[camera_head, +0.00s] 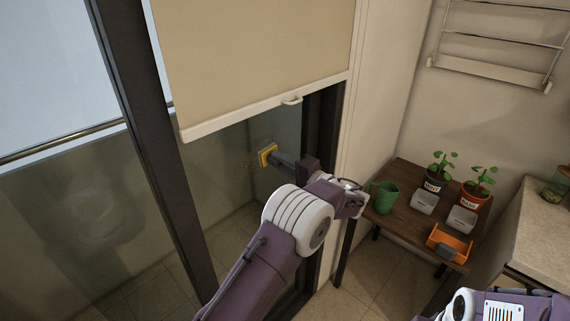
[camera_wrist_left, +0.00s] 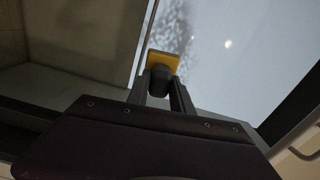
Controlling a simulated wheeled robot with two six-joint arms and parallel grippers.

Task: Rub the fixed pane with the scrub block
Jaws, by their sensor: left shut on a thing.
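The scrub block (camera_head: 267,153) has a yellow pad and a dark handle. My left gripper (camera_head: 285,161) is shut on its handle, with the pad facing the glass pane (camera_head: 225,185) below the blind. I cannot tell whether the pad touches the glass. The block (camera_wrist_left: 164,60) also shows in the left wrist view, between the fingers (camera_wrist_left: 161,92). A speckled patch (camera_wrist_left: 172,28) shows on the glass beyond it, and small brown spots (camera_head: 250,165) show left of the pad in the head view. My right arm shows at bottom right, but its gripper is out of frame.
A beige blind (camera_head: 255,60) hangs just above the left gripper. A dark upright frame (camera_head: 160,150) stands left of the pane. On the right, a wooden table (camera_head: 400,220) bears a green mug (camera_head: 383,198), two potted plants (camera_head: 474,192), and an orange holder (camera_head: 448,243).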

